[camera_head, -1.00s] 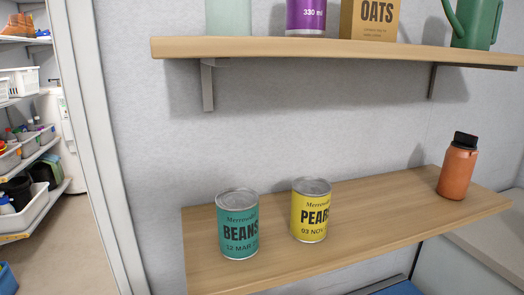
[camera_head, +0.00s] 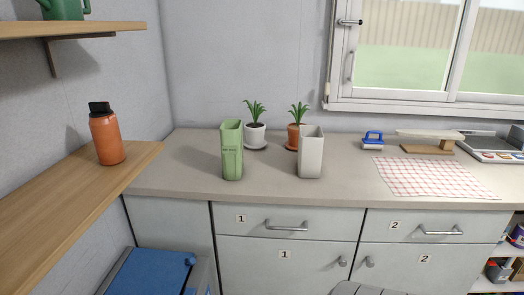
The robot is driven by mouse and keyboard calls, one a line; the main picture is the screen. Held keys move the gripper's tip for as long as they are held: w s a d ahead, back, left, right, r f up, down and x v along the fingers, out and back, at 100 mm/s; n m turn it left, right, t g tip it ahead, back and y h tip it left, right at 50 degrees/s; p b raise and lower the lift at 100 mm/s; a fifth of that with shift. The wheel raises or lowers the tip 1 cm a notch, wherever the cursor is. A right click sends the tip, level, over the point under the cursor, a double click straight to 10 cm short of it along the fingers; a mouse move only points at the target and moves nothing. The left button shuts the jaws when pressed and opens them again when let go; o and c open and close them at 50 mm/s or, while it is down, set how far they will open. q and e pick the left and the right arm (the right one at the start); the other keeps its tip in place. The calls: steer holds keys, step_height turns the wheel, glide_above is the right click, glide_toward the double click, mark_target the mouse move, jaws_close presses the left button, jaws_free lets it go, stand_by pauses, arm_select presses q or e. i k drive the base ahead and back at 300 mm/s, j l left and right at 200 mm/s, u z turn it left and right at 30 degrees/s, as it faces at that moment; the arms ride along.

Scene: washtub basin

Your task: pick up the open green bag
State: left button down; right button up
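A tall, narrow green bag (camera_head: 232,152) with an open top stands upright on the counter (camera_head: 205,180), left of the middle of the view. Small print shows on its front, too small to read. Nothing touches it. Neither of my grippers shows in the head view.
A similar white container (camera_head: 311,153) stands to its right. Two potted plants (camera_head: 256,130) (camera_head: 295,130) are behind them. A wooden shelf (camera_head: 60,195) with an orange bottle (camera_head: 106,136) juts out at left.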

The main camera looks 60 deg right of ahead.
mark_target(231, 142)
steer(key=l+z, duration=0.15)
steer(key=z, duration=1.45)
steer(key=k+l, duration=0.05)
steer(key=l, duration=0.05)
